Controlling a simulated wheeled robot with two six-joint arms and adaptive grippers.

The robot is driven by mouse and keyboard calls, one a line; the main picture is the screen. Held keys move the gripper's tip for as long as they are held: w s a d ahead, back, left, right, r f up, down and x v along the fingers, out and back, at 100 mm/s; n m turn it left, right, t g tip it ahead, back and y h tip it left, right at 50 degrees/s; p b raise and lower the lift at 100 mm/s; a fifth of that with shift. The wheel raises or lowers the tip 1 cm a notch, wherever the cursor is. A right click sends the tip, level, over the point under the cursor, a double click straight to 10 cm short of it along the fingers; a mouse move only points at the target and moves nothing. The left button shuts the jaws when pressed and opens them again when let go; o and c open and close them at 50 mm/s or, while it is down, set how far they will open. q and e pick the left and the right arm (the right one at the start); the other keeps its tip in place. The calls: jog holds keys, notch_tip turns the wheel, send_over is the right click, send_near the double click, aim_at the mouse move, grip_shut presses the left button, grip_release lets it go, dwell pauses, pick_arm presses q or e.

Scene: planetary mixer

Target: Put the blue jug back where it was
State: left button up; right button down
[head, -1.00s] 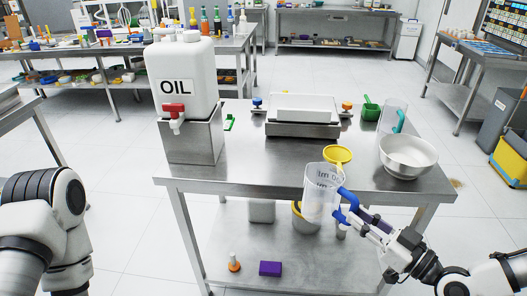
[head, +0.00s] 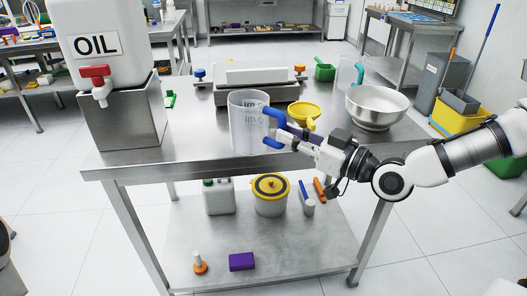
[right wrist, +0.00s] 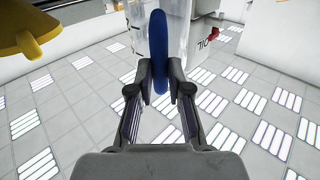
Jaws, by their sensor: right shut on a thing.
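The blue jug (head: 249,122) is a clear measuring jug with a blue handle. In the head view it is upright at the front edge of the steel table (head: 200,160). I cannot tell whether its base touches the top. My right gripper (head: 284,137) comes from the right and is shut on the handle. In the right wrist view the blue handle (right wrist: 158,45) is between the fingers (right wrist: 160,78), with the clear wall behind it and tiled floor around it. My left gripper is out of view.
A yellow funnel (head: 304,112), a steel bowl (head: 376,106) and a teal-handled jug (head: 347,76) stand right of the jug. A scale (head: 260,92) is behind it. The oil canister (head: 100,45) on its steel stand (head: 125,118) is at left, with bare tabletop between.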

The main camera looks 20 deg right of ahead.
aim_at(264, 120)
jog(key=w, duration=0.3)
jog(key=w+a, duration=0.1)
jog(key=w, duration=0.2)
jog(key=w+a, duration=0.1)
jog(key=w, duration=0.2)
jog(key=shift+w+f, duration=0.1)
jog(key=shift+f, duration=0.25)
jog(key=shift+w+f, duration=0.2)
jog(key=shift+w, duration=0.1)
notch_tip(264, 120, down, 3)
jog(key=shift+d+f+b, duration=0.1)
jog(key=shift+b, duration=0.25)
jog(key=c, duration=1.1)
grip_release()
jog(key=shift+s, duration=0.1)
